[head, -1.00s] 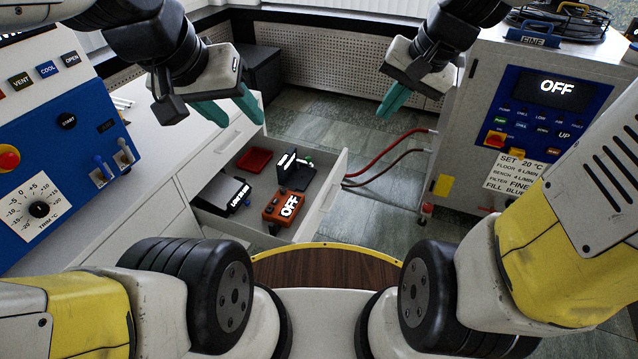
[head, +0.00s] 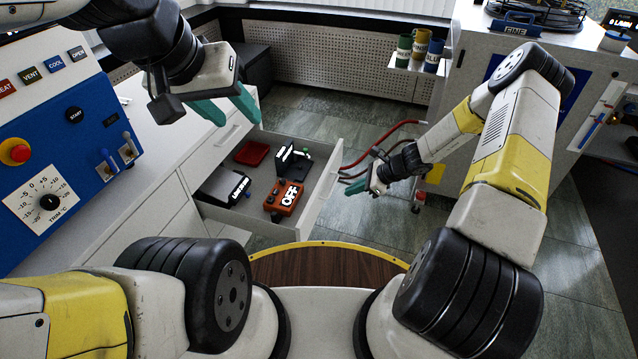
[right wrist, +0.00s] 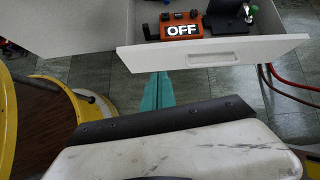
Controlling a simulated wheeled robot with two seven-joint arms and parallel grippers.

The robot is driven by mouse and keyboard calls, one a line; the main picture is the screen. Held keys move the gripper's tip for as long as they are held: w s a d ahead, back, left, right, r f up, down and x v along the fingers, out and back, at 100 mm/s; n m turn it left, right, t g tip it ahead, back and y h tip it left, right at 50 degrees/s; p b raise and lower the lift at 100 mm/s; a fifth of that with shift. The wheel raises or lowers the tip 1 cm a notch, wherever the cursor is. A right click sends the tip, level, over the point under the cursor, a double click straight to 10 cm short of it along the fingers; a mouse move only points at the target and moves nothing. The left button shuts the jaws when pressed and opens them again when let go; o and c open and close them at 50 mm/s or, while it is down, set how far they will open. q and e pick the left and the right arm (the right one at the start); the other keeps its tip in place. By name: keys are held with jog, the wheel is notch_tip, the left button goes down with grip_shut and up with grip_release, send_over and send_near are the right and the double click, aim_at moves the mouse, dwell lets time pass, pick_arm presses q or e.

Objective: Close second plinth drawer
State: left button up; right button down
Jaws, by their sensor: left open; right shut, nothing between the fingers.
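The open plinth drawer (head: 322,208) juts out from the white cabinet below the counter. It holds an orange box marked OFF (head: 285,198), a black device (head: 222,187), a dark stand (head: 292,160) and a red tray (head: 252,153). The drawer front with its recessed handle also shows in the right wrist view (right wrist: 212,57). My right gripper (head: 364,187) is shut and empty, just outside the drawer front; its teal fingers (right wrist: 158,90) show below the front's lower edge. I cannot tell whether they touch. My left gripper (head: 238,110) is open and empty above the counter's edge.
A blue control panel (head: 70,150) stands on the left counter. Red and dark hoses (head: 385,135) run across the floor behind my right gripper to the white machine (head: 480,60) at right. Several coloured cups (head: 420,48) sit on a small shelf. The grey floor in front is partly clear.

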notch_tip(320, 180, down, 3)
jog(key=m, duration=0.2)
send_near(311, 208)
notch_tip(311, 208, down, 4)
jog(key=a, duration=0.2)
jog(key=w+a, duration=0.1)
jog(key=shift+w+a+f, duration=0.1)
jog(key=shift+a+f, duration=0.1)
jog(key=shift+f, duration=0.1)
pick_arm(q)
jog(key=shift+s+a, duration=0.1)
jog(key=shift+s, duration=0.05)
pick_arm(e)
jog(key=shift+a, duration=0.2)
jog(key=shift+w, duration=0.1)
